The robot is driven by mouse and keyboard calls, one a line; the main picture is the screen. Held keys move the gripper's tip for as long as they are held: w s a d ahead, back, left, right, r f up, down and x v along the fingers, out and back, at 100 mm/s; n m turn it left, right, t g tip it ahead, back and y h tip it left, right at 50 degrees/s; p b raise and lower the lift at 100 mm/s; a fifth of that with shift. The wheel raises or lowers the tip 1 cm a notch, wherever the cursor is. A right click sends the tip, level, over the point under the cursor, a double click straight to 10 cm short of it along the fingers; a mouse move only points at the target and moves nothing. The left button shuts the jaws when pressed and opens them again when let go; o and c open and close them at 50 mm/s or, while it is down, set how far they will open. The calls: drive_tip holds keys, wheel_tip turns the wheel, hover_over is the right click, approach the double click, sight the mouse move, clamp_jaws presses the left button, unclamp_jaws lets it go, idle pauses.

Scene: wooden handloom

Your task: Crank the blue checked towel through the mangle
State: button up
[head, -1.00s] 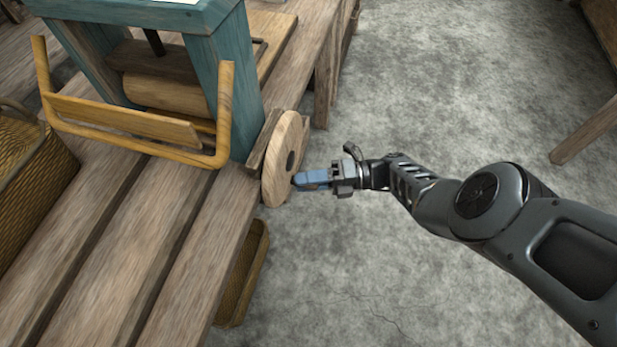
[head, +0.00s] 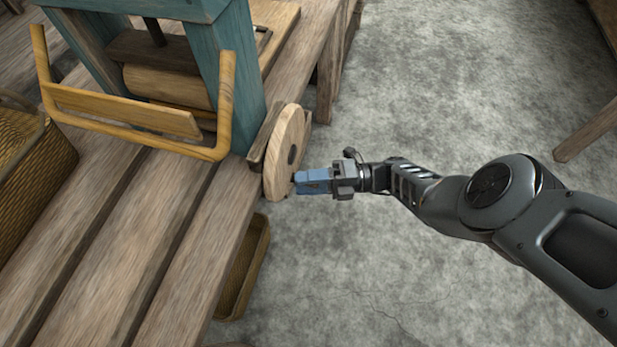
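The mangle stands on the wooden bench, with a teal frame (head: 236,75) and a wooden roller (head: 168,86). Its round wooden crank wheel (head: 289,135) is on the right side, over the bench edge. My gripper (head: 303,182), with blue fingers, is at the wheel's lower right face. The fingertips seem to touch or nearly touch it. The fingers look close together, but I cannot tell whether they are shut on a handle; any handle is hidden by them. I see no blue checked towel in this view.
A yellow wooden rail frame (head: 130,120) stands in front of the roller. A wicker basket (head: 35,170) is at the left on the bench (head: 150,235). Another basket (head: 250,262) sits below the bench edge. The grey floor (head: 400,80) on the right is open.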

drive_tip(key=shift+o, duration=0.7)
drive_tip(key=shift+w+r, duration=0.1)
drive_tip(key=shift+r, duration=0.05)
drive_tip(key=shift+d, duration=0.1)
drive_tip(key=d+b, duration=0.1)
drive_tip(key=d, duration=0.6)
drive_tip(key=shift+w+d, duration=0.2)
drive_tip(key=shift+d, duration=0.1)
